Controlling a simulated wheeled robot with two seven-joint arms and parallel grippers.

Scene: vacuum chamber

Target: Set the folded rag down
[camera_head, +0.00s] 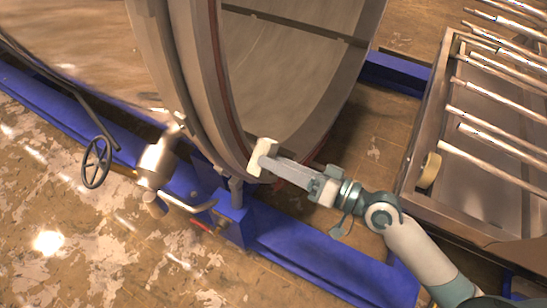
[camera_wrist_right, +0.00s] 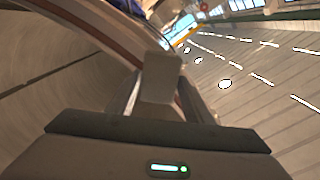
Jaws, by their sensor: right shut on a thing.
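The folded rag (camera_head: 260,157) is a small cream-coloured block at the tip of my right gripper (camera_head: 268,160). It is held at the lower rim of the round chamber opening (camera_head: 222,100). My right gripper is shut on the rag. In the right wrist view the rag (camera_wrist_right: 160,76) shows as a grey block between the two fingers, in front of the curved rim (camera_wrist_right: 95,25). I cannot tell whether the rag touches the rim. My left gripper is not in view.
A tray cart (camera_head: 425,135) with several metal rods and a tape roll (camera_head: 430,170) stands at the right. Blue frame beams (camera_head: 320,262) run below the chamber. A handwheel (camera_head: 97,162) and a metal valve (camera_head: 158,160) are at the left. The worn floor (camera_head: 60,215) is open at lower left.

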